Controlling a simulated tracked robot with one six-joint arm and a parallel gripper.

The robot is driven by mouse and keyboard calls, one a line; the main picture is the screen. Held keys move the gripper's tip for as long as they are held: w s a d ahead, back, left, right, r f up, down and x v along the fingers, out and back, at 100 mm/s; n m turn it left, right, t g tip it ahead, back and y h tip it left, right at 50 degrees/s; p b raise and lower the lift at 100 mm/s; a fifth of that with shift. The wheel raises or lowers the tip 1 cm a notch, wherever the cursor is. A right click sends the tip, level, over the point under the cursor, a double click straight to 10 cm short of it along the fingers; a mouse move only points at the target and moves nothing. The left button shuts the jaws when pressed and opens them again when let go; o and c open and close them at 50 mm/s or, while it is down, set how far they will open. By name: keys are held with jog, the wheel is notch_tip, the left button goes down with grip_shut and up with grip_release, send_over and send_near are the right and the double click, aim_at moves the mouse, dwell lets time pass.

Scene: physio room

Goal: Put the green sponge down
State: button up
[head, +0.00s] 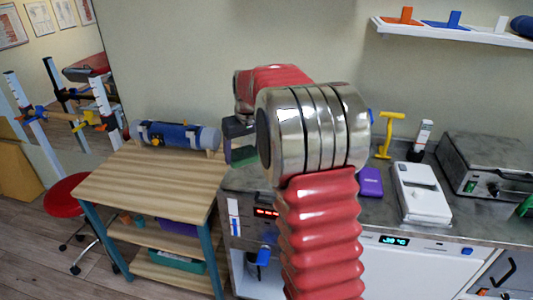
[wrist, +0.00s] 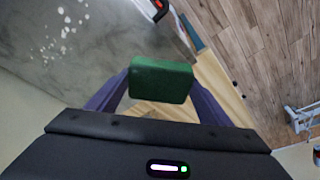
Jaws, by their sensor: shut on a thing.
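The green sponge (wrist: 160,80) is a small block with rounded corners. In the wrist view it sits between the two dark purple fingers of my gripper (wrist: 160,88), which are shut on it. It is held in the air, with the grey counter (wrist: 70,50), the wooden table (wrist: 215,85) and the floor showing beyond it. In the head view my arm hides much of the gripper, and a dark part of it shows just left of the arm, above the table's right end.
The wooden table (head: 150,188) has a blue roll (head: 178,136) at its back and a clear front. The counter (head: 385,210) carries a yellow stand (head: 388,135), a purple box (head: 370,182), a white device (head: 421,193) and a metal unit (head: 490,165). A red stool (head: 66,194) stands left.

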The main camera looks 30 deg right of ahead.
jog(key=w+a+r+m, duration=0.1)
jog(key=a+r, duration=0.1)
jog(key=a, duration=0.8)
jog(key=a+r+m, duration=0.1)
jog(key=a+r, duration=0.1)
jog(key=a, duration=0.9)
jog(key=shift+w+h, duration=0.3)
jog(key=shift+w, duration=0.1)
jog(key=shift+d, duration=0.15)
